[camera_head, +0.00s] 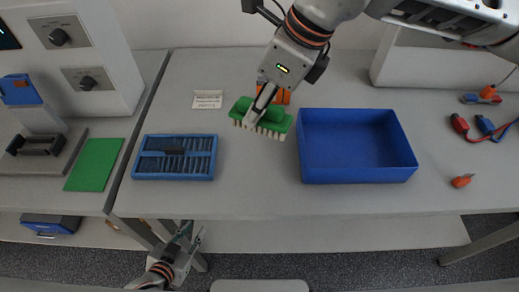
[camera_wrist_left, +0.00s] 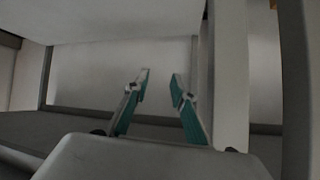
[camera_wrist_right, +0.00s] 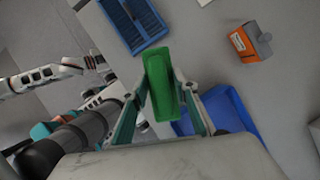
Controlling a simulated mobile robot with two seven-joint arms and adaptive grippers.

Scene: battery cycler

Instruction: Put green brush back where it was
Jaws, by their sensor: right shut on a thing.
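The green brush (camera_head: 272,118), with pale bristles underneath, is in my right gripper (camera_head: 262,108) over the back middle of the table. The right wrist view shows the green block of the brush (camera_wrist_right: 160,80) between the fingers of that gripper (camera_wrist_right: 160,92), which is shut on it. I cannot tell whether the bristles touch the table. My left gripper (camera_head: 190,236) is low in front of the table edge; in the left wrist view (camera_wrist_left: 160,80) its fingers are apart and empty.
A blue bin (camera_head: 355,180) stands right of the brush. A blue slotted tray (camera_head: 145,157) lies left, with a small white label (camera_head: 207,99) behind it. An orange box (camera_wrist_right: 250,42) is near the brush. A green mat (camera_head: 95,165) lies far left. The front middle is clear.

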